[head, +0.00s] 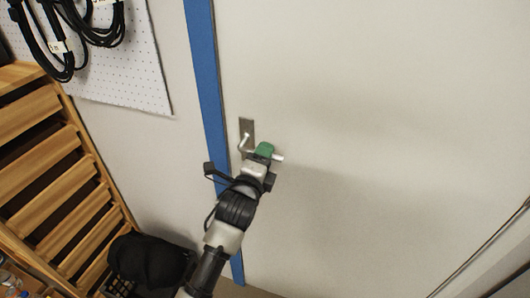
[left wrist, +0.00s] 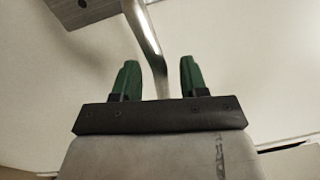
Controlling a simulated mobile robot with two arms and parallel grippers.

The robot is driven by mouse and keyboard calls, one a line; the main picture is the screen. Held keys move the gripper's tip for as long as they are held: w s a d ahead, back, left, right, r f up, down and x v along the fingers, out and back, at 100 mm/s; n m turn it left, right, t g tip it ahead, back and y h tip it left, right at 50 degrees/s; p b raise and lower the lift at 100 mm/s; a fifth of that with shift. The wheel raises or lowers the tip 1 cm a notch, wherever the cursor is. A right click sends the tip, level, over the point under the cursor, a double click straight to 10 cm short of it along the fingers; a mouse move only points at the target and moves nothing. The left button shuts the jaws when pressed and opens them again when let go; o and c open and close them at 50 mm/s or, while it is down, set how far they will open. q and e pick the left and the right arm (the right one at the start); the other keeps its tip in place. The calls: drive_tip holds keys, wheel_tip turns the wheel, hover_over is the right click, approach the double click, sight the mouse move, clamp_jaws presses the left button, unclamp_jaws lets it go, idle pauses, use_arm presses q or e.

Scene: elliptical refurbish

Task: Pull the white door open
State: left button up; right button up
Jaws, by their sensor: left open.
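The white door (head: 380,90) fills the right side of the head view and looks shut against its blue frame (head: 206,80). Its metal lever handle (head: 244,141) sits near the left edge on a grey plate (head: 247,126). My left gripper (head: 265,150) is at the handle, hiding part of the lever, whose end sticks out to the right. In the left wrist view the lever (left wrist: 145,35) runs down between the two green fingertips (left wrist: 159,75), with a gap on both sides. The left gripper is open around the lever. My right gripper is not in view.
A wooden slatted rack (head: 50,150) stands at the left, with a black bag-like object (head: 150,260) at its foot. A white pegboard (head: 120,60) with black cables (head: 85,25) hangs on the wall above. The door face right of the handle is clear.

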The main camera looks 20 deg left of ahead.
use_arm(q)
drive_tip(key=shift+w, duration=0.45)
drive_tip(key=shift+c, duration=0.2)
clamp_jaws()
drive_tip(key=shift+a+f+m+h+p, duration=0.1)
drive_tip(key=shift+a+f+m+p, duration=0.15)
drive_tip(key=shift+f+m, duration=0.8)
drive_tip(key=shift+a+f+m+h+p, duration=0.1)
drive_tip(key=shift+a+f+m, duration=0.15)
drive_tip(key=shift+m, duration=1.45)
drive_tip(key=shift+a+f+m+h+p, duration=0.1)
drive_tip(key=shift+a+f+m+p, duration=0.1)
drive_tip(key=shift+f+m, duration=0.85)
drive_tip(key=shift+r+m, duration=0.3)
